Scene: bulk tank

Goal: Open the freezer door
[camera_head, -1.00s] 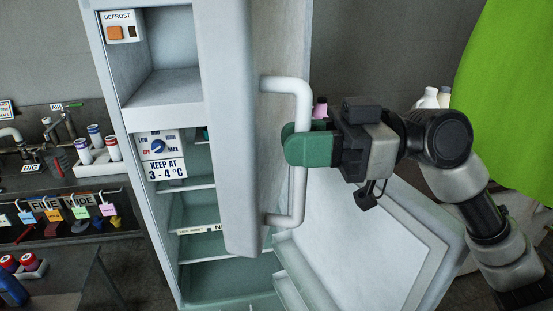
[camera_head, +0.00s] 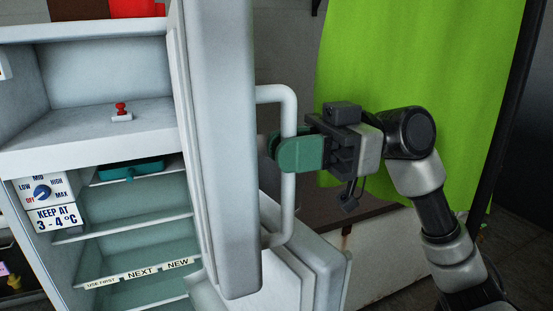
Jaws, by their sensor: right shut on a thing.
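The freezer door (camera_head: 222,150) is the tall grey upper door, swung well open and seen nearly edge-on. Its white bar handle (camera_head: 289,211) stands on its right side. My right gripper (camera_head: 284,153) has its green fingers closed around the upright part of the handle. The freezer compartment (camera_head: 85,80) lies open to the left of the door, with a red-handled stamp (camera_head: 122,112) on its floor. My left gripper is not in view.
Below, the fridge compartment (camera_head: 120,225) is open, with labelled shelves and a teal tray (camera_head: 130,171). Its lower door (camera_head: 300,275) stands open under the freezer door. A green curtain (camera_head: 420,80) hangs behind my right arm.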

